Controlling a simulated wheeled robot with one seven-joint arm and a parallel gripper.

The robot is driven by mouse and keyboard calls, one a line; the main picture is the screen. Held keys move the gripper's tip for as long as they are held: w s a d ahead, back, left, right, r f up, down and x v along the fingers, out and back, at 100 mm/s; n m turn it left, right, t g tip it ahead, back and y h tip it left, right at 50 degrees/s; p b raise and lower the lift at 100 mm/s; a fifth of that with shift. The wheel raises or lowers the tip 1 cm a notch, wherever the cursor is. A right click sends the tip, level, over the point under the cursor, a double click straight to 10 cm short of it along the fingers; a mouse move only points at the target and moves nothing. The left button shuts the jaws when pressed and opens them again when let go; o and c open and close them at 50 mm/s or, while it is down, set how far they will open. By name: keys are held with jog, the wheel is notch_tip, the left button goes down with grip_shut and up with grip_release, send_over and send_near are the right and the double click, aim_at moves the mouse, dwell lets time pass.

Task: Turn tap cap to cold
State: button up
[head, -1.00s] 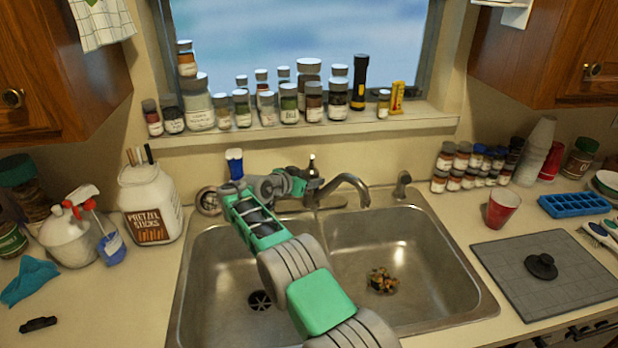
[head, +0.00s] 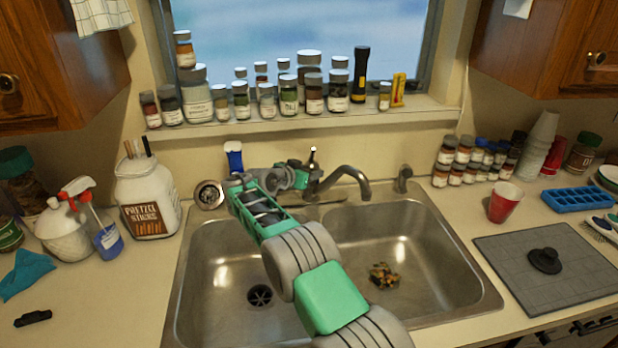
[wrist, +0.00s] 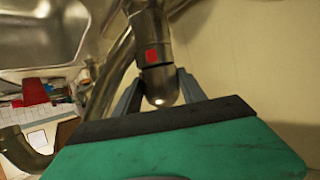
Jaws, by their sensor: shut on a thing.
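The metal tap (head: 350,174) stands behind the double sink, its spout curving out to the right. Its upright lever (head: 313,158) shows small and dark beside my gripper (head: 305,178), which reaches in from the left behind the sink. In the wrist view, the tap cap (wrist: 160,88) is a rounded metal end with a red mark (wrist: 152,55) on the metal above it. My gripper (wrist: 160,92) has one finger on each side of the cap and is shut on it. The finger contact is partly hidden by the green gripper body.
The steel sink (head: 215,300) has food scraps (head: 383,276) in its right basin. Several jars (head: 290,95) line the sill above the tap. A metal dispenser (head: 403,179) stands right of it.

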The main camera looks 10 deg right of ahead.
jog(key=shift+s+d+f+n+t+y+b, duration=0.15)
jog(key=shift+n+t+y+b, duration=0.8)
jog(key=shift+b, duration=1.65)
jog(key=shift+r+n+t+y+b, duration=0.3)
jog(key=shift+n+t+y+b, duration=0.05)
jog(key=shift+n+y+b, duration=0.4)
jog(key=o, duration=1.1)
jog(key=shift+f, duration=0.1)
jog(key=p, duration=0.2)
jog(key=m+g+h+p, duration=0.1)
jog(key=p, duration=0.1)
jog(key=shift+r+m, duration=0.3)
jog(key=m+h+p, duration=0.1)
jog(key=p, duration=0.1)
jog(key=g+h+p, duration=0.1)
jog(key=p, duration=0.1)
jog(key=shift+w+a+m, duration=0.2)
jog(key=shift+w+m, duration=0.05)
jog(key=shift+m, duration=0.15)
jog(key=shift+f+g+h+p, duration=0.1)
jog(key=shift+g+h+p, duration=0.25)
jog(key=shift+p, duration=0.25)
